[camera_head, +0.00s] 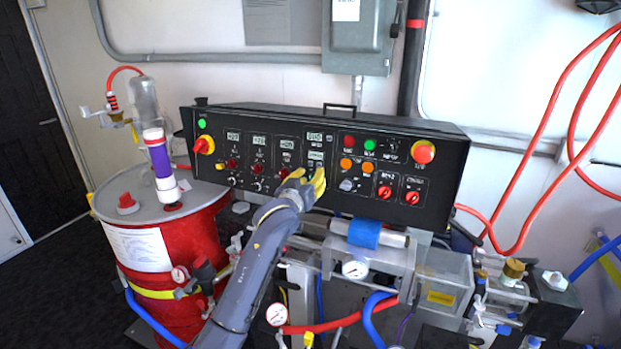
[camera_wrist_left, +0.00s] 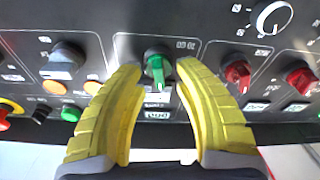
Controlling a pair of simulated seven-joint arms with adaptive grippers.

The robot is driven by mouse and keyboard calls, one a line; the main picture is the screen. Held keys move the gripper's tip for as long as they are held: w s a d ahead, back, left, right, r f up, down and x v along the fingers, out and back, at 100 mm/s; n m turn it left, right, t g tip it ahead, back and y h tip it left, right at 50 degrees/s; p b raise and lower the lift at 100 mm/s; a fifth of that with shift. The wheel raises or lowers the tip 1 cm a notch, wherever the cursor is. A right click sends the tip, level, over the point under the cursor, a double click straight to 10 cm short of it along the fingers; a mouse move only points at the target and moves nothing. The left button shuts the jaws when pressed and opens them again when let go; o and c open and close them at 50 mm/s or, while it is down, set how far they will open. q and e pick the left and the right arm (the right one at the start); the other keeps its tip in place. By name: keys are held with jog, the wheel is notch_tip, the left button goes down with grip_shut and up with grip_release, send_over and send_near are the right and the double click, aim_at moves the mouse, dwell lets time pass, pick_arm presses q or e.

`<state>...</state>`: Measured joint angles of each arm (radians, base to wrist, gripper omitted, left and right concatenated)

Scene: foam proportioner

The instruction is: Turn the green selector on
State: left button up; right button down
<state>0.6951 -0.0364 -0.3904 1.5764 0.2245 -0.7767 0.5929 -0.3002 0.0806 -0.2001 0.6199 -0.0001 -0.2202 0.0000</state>
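The green selector (camera_wrist_left: 158,66) sits on the black control panel (camera_head: 225,188), with its grip close to vertical in the left wrist view. My left gripper (camera_head: 310,184) has yellow fingers and is at the panel's lower middle. In the left wrist view the left gripper (camera_wrist_left: 158,72) is open, one fingertip on each side of the green selector, with gaps between. In the head view the gripper hides the selector. My right gripper is not in view.
A red emergency button (camera_head: 423,151) is at the panel's right. A red drum (camera_head: 165,238) stands left, and a gauge block with blue hose (camera_head: 372,312) lies below the panel.

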pick_arm(q)
jog(key=shift+o, duration=0.2)
grip_shut()
jog(key=m, duration=0.4)
jog(key=shift+m+h, duration=0.3)
jog(key=shift+h, duration=0.1)
jog(key=shift+s+d+m+g+h, duration=0.15)
jog(key=shift+m+g+h, duration=0.15)
jog(key=shift+m, duration=0.9)
jog(key=shift+d+m+g+h, duration=0.2)
jog(key=shift+m+g, duration=0.1)
jog(key=shift+m, duration=0.9)
jog(key=shift+c, duration=0.2)
grip_release()
